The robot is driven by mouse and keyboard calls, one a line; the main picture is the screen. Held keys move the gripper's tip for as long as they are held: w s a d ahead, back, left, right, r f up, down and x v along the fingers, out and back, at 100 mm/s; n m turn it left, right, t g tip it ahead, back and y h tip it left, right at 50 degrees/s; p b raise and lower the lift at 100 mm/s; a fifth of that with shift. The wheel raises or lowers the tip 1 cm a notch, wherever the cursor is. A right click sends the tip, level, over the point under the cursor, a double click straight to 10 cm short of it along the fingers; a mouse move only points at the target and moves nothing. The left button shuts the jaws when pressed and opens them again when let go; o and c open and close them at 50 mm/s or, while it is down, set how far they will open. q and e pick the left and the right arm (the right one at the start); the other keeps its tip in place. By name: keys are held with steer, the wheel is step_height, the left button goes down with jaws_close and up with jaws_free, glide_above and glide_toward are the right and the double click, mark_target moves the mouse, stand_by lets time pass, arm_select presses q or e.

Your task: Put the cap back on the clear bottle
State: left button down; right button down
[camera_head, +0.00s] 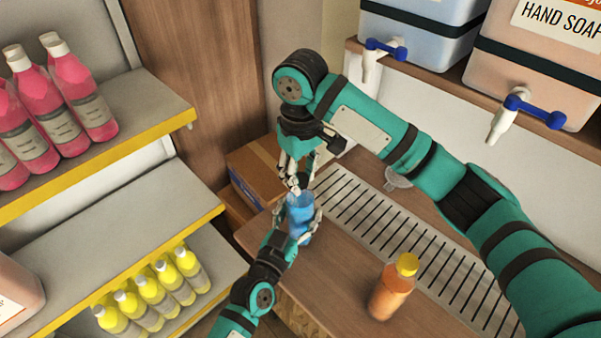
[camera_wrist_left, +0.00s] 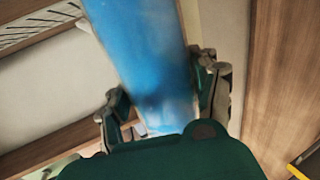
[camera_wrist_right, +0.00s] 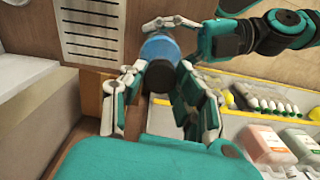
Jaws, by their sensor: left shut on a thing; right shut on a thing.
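The clear bottle with blue liquid (camera_head: 299,214) stands roughly upright in my left gripper (camera_head: 301,226), near the drip grate's end. The left wrist view shows the blue bottle (camera_wrist_left: 150,60) between the fingers of that gripper (camera_wrist_left: 165,95). My right gripper (camera_head: 295,184) points down just above the bottle's top. In the right wrist view my right gripper (camera_wrist_right: 162,80) is shut on a dark round cap (camera_wrist_right: 160,77), with the blue bottle (camera_wrist_right: 161,46) right behind it. I cannot tell whether cap and bottle touch.
An orange bottle with a yellow cap (camera_head: 393,287) stands on the wooden counter (camera_head: 335,270). The slotted grate (camera_head: 400,240) runs along it. Soap drums with blue-handled taps (camera_head: 520,113) hang over the back. Shelves at left hold pink bottles (camera_head: 75,90) and yellow-capped bottles (camera_head: 155,293). A cardboard box (camera_head: 262,165) sits behind.

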steer(key=shift+m, duration=0.4)
steer(key=c, duration=0.9)
jaws_free()
step_height(320, 180, up, 12)
arm_select(q)
steer(key=shift+c, duration=1)
jaws_free()
